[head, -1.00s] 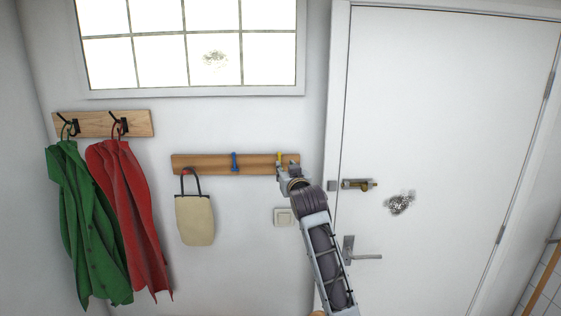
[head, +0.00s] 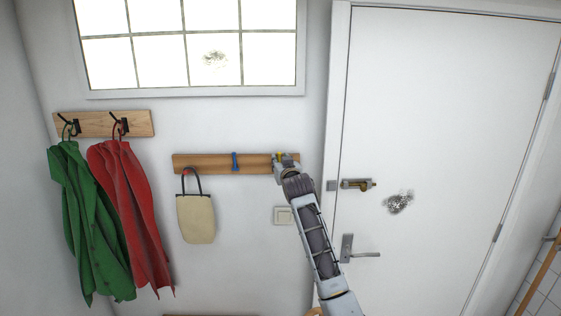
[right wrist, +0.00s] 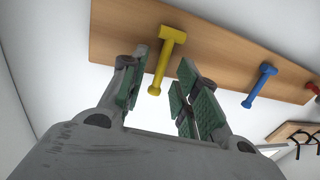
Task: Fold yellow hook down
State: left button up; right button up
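The yellow hook (head: 281,156) is at the right end of the wooden rail (head: 205,164) on the wall, mostly covered by my right gripper (head: 286,161) in the head view. In the right wrist view, the yellow hook (right wrist: 165,58) shows whole, its crosspiece at the rail (right wrist: 215,50) and its shaft running past the rail's edge. My right gripper's fingers (right wrist: 163,62) are open, one on each side of the shaft. The shaft is closer to the left finger in that view; I cannot tell if they touch. My left gripper is not in view.
A blue hook (head: 235,161) is left of the yellow one, and a cream bag (head: 196,218) hangs further left. A light switch (head: 283,216) is below the rail. A white door (head: 440,110) with a bolt (head: 357,184) stands to the right. Green and red coats hang at left.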

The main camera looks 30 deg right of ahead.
jog(key=shift+w+d, duration=0.1)
jog(key=shift+w, duration=0.25)
grip_shut()
